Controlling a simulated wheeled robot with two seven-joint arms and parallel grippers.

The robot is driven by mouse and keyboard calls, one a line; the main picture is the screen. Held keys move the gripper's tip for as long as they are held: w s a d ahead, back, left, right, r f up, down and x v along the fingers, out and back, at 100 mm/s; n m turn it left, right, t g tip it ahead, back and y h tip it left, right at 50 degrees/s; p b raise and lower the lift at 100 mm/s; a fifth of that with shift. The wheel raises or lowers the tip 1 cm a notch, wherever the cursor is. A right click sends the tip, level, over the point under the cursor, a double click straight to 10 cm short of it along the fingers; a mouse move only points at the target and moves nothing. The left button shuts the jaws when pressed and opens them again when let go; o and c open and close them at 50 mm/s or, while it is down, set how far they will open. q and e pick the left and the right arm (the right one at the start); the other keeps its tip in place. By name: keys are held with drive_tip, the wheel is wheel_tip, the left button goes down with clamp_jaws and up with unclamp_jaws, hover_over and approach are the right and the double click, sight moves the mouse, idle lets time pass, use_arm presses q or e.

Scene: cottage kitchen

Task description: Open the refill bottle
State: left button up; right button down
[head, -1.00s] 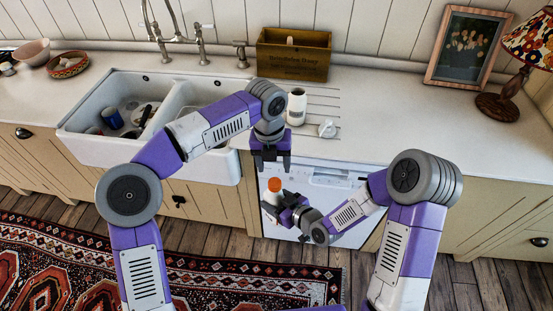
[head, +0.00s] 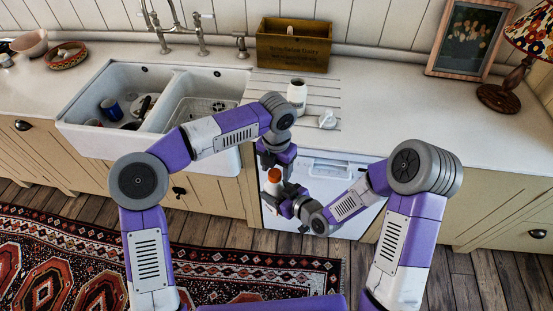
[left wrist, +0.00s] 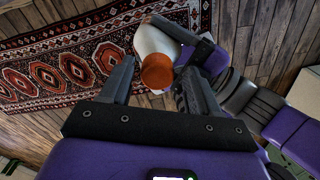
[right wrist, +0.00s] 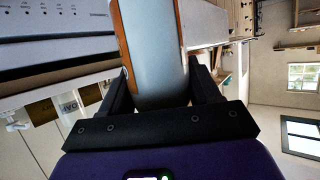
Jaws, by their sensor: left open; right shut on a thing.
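The refill bottle is white with an orange cap (head: 274,175). It is in front of the white appliance below the counter. My right gripper (head: 288,196) is shut on the bottle's body. The right wrist view shows the pale body (right wrist: 155,45) between its fingers. My left gripper (head: 274,160) is open at the cap, coming from above. In the left wrist view the cap (left wrist: 157,72) lies between the open fingertips, with the white body (left wrist: 155,40) beyond it. I cannot tell whether a finger touches the cap.
A white jar (head: 297,96) with a dark open top and a small white object (head: 327,120) stand on the ribbed drainer. A wooden box (head: 293,43) is behind them. The double sink (head: 80,120) holds a blue mug (head: 110,108). A lamp (head: 500,95) stands at right.

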use_arm(q)
drive_tip(key=shift+f, duration=0.3)
